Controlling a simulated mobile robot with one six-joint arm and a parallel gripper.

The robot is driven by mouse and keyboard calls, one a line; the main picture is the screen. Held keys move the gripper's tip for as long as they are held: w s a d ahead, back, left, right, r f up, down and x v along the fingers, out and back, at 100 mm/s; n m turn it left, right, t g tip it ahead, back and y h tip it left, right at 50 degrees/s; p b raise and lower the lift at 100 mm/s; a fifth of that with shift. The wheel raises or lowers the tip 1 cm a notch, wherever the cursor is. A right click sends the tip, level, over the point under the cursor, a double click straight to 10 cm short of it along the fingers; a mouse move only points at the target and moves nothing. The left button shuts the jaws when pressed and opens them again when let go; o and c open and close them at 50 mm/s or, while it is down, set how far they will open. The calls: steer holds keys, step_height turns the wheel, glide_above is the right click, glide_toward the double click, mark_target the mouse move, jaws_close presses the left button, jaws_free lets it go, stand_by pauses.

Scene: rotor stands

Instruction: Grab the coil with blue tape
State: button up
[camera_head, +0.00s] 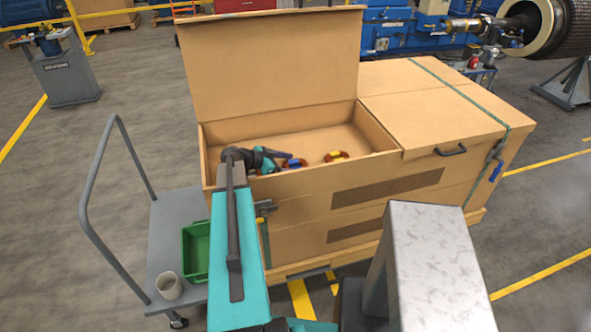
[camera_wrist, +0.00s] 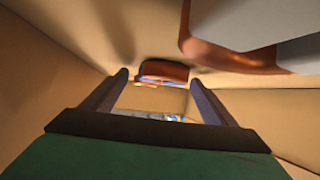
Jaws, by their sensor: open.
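My gripper (camera_head: 285,160) reaches into the open wooden crate (camera_head: 420,170) from the left and its jaws are open. A copper-brown coil with blue tape (camera_head: 296,164) lies just beyond the fingertips in the head view. A second coil with yellow tape (camera_head: 336,156) lies to its right on the crate floor. In the wrist view my gripper (camera_wrist: 158,78) shows two spread dark fingers. A copper-brown coil with bits of blue (camera_wrist: 165,69) sits ahead, between and slightly beyond the tips. My gripper partly hides the crate's inside in the head view.
A large pale block with a copper-coloured edge (camera_wrist: 260,20) fills the upper right of the wrist view, close by. The raised lid (camera_head: 270,60) stands behind the opening. A grey cart (camera_head: 180,240) with a green bin (camera_head: 194,255) and a cup (camera_head: 169,286) stands left.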

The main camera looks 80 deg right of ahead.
steer(key=c, duration=1.6)
steer(key=shift+r, duration=0.15)
steer(key=shift+r+b, duration=2.2)
steer(key=shift+r, duration=2.7)
